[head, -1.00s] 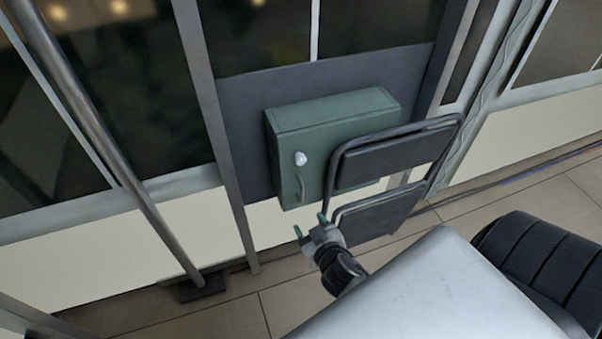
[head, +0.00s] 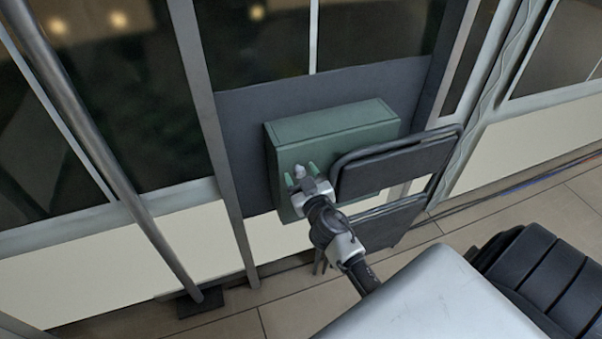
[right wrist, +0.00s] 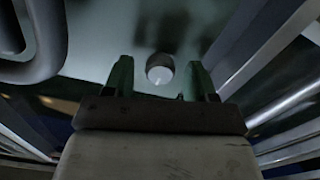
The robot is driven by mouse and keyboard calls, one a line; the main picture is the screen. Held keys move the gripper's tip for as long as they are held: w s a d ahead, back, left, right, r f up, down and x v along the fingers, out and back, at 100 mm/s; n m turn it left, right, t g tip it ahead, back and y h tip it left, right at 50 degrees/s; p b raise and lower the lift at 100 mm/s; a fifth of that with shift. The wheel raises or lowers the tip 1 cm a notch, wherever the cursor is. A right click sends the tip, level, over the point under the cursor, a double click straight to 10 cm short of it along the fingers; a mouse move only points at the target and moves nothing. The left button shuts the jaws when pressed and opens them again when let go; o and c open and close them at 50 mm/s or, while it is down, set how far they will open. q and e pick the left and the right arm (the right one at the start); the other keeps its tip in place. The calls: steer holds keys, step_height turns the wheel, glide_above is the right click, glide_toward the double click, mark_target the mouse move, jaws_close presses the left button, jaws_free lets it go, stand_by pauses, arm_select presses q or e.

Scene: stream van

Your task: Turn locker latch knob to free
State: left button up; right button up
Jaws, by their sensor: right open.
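The green locker (head: 332,130) is mounted on a dark panel. Its pale round latch knob (head: 299,172) is on the front face, partly hidden by my gripper in the head view. In the right wrist view the knob (right wrist: 160,68) shows as a round, light disc ahead of the fingers. My right gripper (head: 301,174) is open at the knob, with one green fingertip on each side. In the right wrist view a gap shows between the knob and each finger of the gripper (right wrist: 158,80); I cannot tell whether the knob is fully between them. My left gripper is not in view.
A black folding chair (head: 395,170) stands just right of the locker front, close to my right arm. A metal pole (head: 110,150) stands at the left.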

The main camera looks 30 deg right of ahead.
steer(key=shift+w+d, duration=0.1)
steer(key=shift+w, duration=0.15)
steer(key=c, duration=0.9)
steer(key=shift+c, duration=0.2)
